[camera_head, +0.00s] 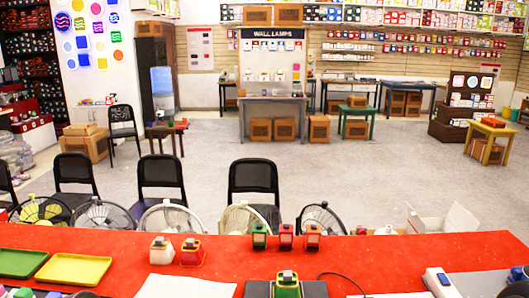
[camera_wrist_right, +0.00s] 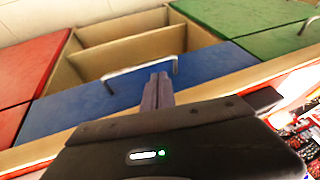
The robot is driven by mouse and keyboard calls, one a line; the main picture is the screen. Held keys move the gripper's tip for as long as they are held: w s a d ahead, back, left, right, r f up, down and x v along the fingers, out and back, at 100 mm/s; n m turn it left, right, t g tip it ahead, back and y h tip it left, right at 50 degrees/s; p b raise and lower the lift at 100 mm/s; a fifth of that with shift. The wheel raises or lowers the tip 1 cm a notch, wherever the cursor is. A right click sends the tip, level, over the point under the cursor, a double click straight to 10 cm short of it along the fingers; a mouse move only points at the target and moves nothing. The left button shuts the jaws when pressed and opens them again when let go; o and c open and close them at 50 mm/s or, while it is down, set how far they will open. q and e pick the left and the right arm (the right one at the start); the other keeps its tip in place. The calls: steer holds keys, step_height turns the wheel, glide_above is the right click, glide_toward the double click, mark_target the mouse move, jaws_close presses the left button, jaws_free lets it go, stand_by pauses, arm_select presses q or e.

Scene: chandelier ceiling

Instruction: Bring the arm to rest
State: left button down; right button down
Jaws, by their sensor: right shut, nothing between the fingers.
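My right gripper (camera_wrist_right: 158,90) shows in the right wrist view. Its two grey fingers are together with nothing between them. They point toward a blue panel (camera_wrist_right: 95,103) with a silver handle (camera_wrist_right: 140,70), and the fingertips appear just below the handle in the picture. I cannot tell how far they are from it. Neither arm shows in the head view, and my left gripper is not seen.
In the wrist view, open wooden compartments (camera_wrist_right: 130,50) lie beyond the blue panel, with red (camera_wrist_right: 32,68) and green (camera_wrist_right: 225,15) panels beside them. The head view shows a red table (camera_head: 330,262) bearing trays and small items, with chairs, fans and open floor (camera_head: 340,175) beyond.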

steer(key=s+a+f+g, duration=0.1)
steer(key=s+a+f, duration=0.2)
steer(key=s, duration=0.3)
steer(key=s+a+f+m+g, duration=0.1)
steer(key=s+a+f, duration=0.2)
steer(key=s+f, duration=0.2)
steer(key=s+a+f+m+g+y, duration=0.1)
steer(key=s+a+f+g, duration=0.1)
steer(key=s, duration=0.6)
steer(key=x, duration=0.2)
steer(key=shift+s+a+f, duration=0.2)
steer(key=shift+a, duration=0.05)
